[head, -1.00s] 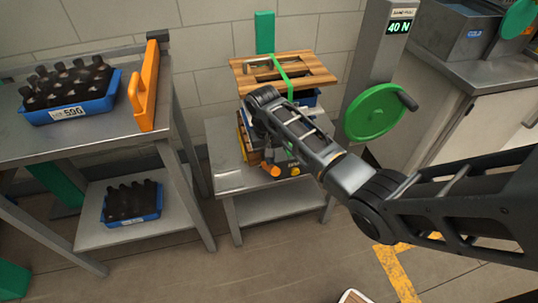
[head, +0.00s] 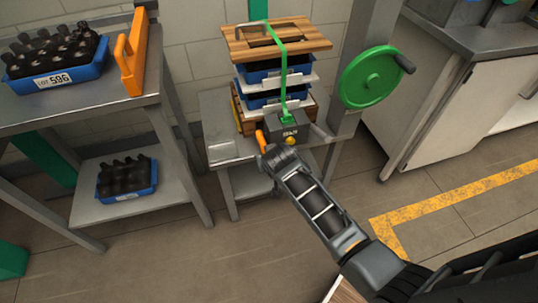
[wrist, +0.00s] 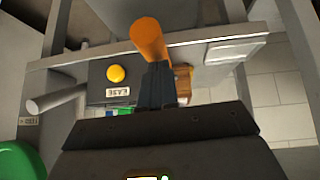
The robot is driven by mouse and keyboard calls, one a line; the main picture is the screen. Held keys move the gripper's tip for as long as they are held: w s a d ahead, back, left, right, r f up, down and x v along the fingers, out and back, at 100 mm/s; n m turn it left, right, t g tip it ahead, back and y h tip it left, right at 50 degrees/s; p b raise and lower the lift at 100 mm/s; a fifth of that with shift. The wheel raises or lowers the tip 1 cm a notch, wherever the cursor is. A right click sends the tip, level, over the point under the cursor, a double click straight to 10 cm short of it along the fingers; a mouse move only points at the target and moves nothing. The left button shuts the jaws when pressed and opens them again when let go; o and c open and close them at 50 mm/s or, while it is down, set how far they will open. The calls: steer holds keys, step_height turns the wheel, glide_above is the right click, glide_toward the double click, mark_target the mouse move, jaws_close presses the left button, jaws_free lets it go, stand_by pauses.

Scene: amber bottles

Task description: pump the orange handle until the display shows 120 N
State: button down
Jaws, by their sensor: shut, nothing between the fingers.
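The orange handle (head: 261,141) sticks out at the left front of a dark grey strapping unit (head: 288,130). It also shows at the top of the wrist view (wrist: 150,40). The unit has a yellow button (wrist: 116,74) and a label reading in part "EASE". A green strap (head: 283,75) runs from it up over the stack. My gripper (wrist: 158,85) is shut and empty, its tips close by the handle; I cannot tell whether they touch it. In the head view my gripper (head: 270,152) hides part of the handle and unit. The display is out of view.
The strapped stack of blue trays (head: 268,75) under a wooden board (head: 300,38) stands on a small metal table (head: 217,108). A green handwheel (head: 368,78) is close on its right. A shelf bench with bottle crates is on the left.

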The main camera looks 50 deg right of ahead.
steer(key=shift+s+a+f+b, duration=0.1)
steer(key=shift+s+f+b, duration=0.1)
steer(key=shift+f, duration=0.25)
steer(key=shift+s+a+f+b, duration=0.1)
steer(key=shift+s+f, duration=0.05)
steer(key=shift+f, duration=0.3)
steer(key=shift+s+f, duration=0.1)
steer(key=r+p, duration=0.2)
steer(key=r, duration=0.1)
steer(key=r+p, duration=0.1)
steer(key=shift+w+a+r+p, duration=0.2)
steer(key=shift+w+r+p, duration=0.1)
steer(key=shift+w, duration=0.1)
steer(key=v, duration=1)
steer(key=shift+a, duration=0.25)
steer(key=shift+s+f, duration=0.1)
steer(key=shift+s, duration=0.05)
stand_by(0.7)
